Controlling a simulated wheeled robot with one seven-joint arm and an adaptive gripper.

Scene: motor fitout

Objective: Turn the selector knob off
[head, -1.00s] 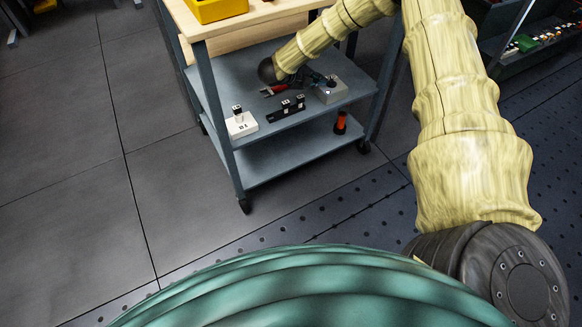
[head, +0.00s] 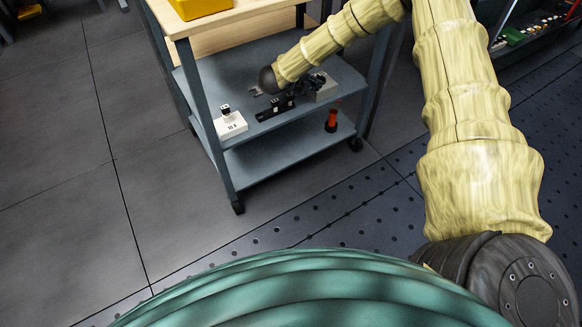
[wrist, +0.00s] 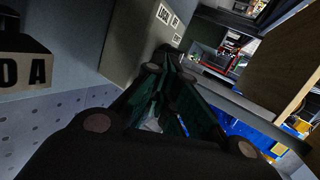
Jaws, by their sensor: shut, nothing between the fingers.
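A grey box (head: 324,92) stands at the right end of the cart's middle shelf. In the wrist view, a grey face with small white labels (wrist: 140,45) fills the upper middle and seems to be this box. The dark selector knob (wrist: 165,53) appears to be at its edge, just beyond my fingertips and partly hidden by them. My gripper (wrist: 166,72) is shut and empty. In the head view my gripper (head: 306,85) is low beside the box's left side and overlaps it. I cannot tell whether it touches the knob, or how the knob is turned.
A white block with black lettering (head: 231,127) stands at the shelf's left front. A black strip with raised parts (head: 275,110) lies between it and the grey box. An orange-red cylinder (head: 332,121) stands on the lower shelf. A yellow bin (head: 203,7) is on the wooden top.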

